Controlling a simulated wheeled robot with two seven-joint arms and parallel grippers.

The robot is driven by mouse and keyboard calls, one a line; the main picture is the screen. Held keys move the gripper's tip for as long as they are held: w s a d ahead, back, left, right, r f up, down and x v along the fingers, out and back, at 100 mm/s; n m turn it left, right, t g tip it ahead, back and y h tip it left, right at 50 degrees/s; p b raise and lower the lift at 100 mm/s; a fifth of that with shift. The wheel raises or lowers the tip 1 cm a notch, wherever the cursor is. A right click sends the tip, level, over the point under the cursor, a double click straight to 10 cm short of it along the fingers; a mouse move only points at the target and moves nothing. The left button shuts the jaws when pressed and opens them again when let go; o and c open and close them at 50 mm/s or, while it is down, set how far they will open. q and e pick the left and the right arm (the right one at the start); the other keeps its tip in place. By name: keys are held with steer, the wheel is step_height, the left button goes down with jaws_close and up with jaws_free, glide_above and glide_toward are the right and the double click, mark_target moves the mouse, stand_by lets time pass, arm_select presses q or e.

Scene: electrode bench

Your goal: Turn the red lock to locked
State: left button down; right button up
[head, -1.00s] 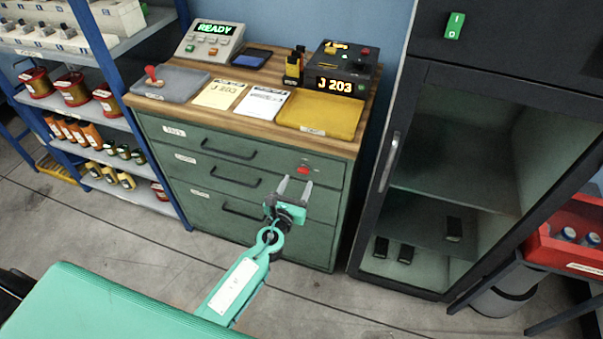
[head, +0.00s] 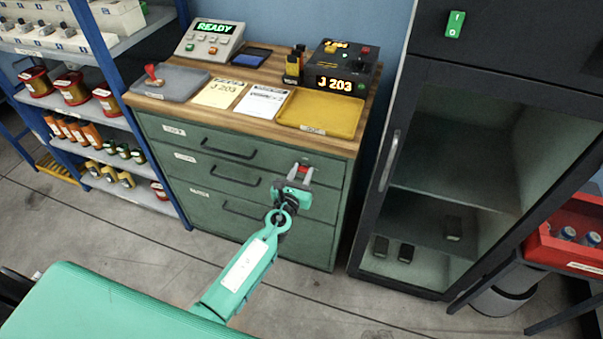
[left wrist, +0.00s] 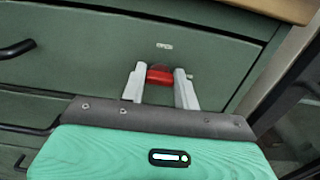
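The red lock (left wrist: 160,75) is a small red knob on the top drawer front of the green cabinet. It also shows in the head view (head: 303,169), partly covered by my gripper. My left gripper (head: 302,172) points at the drawer front, with one finger on each side of the red lock. In the left wrist view the fingers (left wrist: 160,80) stand apart, with the lock between their tips. I cannot tell whether they touch it. A small pale label (left wrist: 164,46) sits above the lock. My right gripper is not in view.
The green cabinet (head: 200,205) has several drawers with black handles. Its wooden top holds a yellow tray (head: 325,112), a grey tray (head: 170,84), papers and devices. A dark glass-door cabinet (head: 395,160) stands close on the right, and a blue shelf rack (head: 165,180) on the left.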

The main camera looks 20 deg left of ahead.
arm_select(q)
steer(key=shift+f+n, duration=0.1)
steer(key=shift+n, duration=0.4)
steer(key=c, duration=1)
jaws_free()
steer(key=shift+c, duration=0.2)
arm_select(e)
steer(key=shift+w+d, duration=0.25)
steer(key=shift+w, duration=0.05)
arm_select(q)
steer(key=shift+s, duration=0.55)
steer(key=s+b, duration=0.1)
steer(key=s, duration=1.1)
steer(key=shift+s+a, duration=0.25)
steer(key=shift+s, duration=0.1)
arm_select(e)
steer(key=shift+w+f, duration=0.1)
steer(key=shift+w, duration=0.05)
